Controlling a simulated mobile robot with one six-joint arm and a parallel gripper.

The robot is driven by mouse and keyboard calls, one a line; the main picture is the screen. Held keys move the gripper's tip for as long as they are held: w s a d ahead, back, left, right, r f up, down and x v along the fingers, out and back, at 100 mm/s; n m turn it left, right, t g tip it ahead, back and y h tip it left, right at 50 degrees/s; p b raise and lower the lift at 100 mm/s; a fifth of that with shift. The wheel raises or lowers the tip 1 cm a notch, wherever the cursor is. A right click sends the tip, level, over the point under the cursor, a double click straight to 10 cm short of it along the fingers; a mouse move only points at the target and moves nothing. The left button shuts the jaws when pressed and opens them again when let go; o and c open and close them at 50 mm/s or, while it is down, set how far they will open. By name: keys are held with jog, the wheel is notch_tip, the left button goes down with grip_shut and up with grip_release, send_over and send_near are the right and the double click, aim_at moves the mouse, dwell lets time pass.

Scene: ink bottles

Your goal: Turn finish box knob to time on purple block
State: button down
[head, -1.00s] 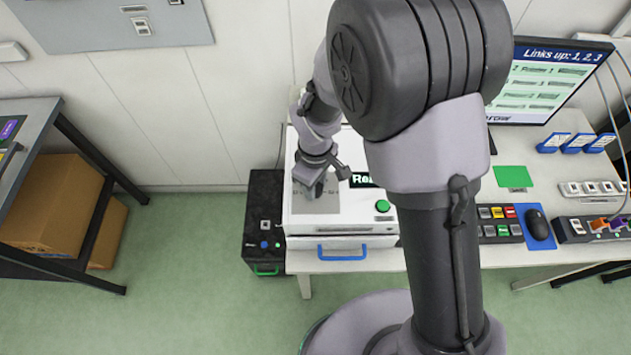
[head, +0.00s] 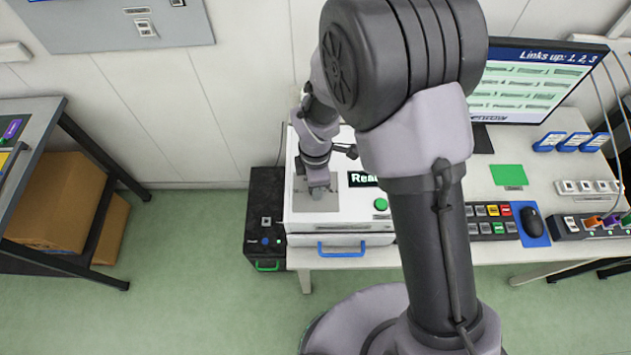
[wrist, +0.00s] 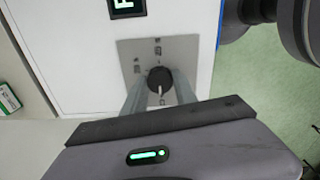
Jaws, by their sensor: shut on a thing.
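The finish box (head: 345,222) is a white box on the left end of the white table, with a dark display reading "Rea…", a green button (head: 381,204) and a blue handle below. In the wrist view its black knob (wrist: 160,79) sits on a grey plate (wrist: 185,50) with small dial marks; a white pointer line on the knob points toward the bottom of the picture. My gripper (wrist: 160,88) is shut on the knob, one finger on each side; it also shows over the plate in the head view (head: 318,190).
A black box (head: 262,215) with a green handle stands left of the table. A keypad, mouse (head: 535,222), green mat (head: 508,176), blue holders and a monitor (head: 535,82) are to the right. A dark shelf (head: 30,150) with cardboard boxes is far left; green floor lies between.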

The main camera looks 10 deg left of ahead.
jog(key=shift+n, duration=0.4)
jog(key=c, duration=1)
grip_release()
jog(key=shift+o, duration=0.2)
notch_tip(320, 180, up, 18)
jog(key=p, duration=0.4)
jog(key=shift+f, duration=0.25)
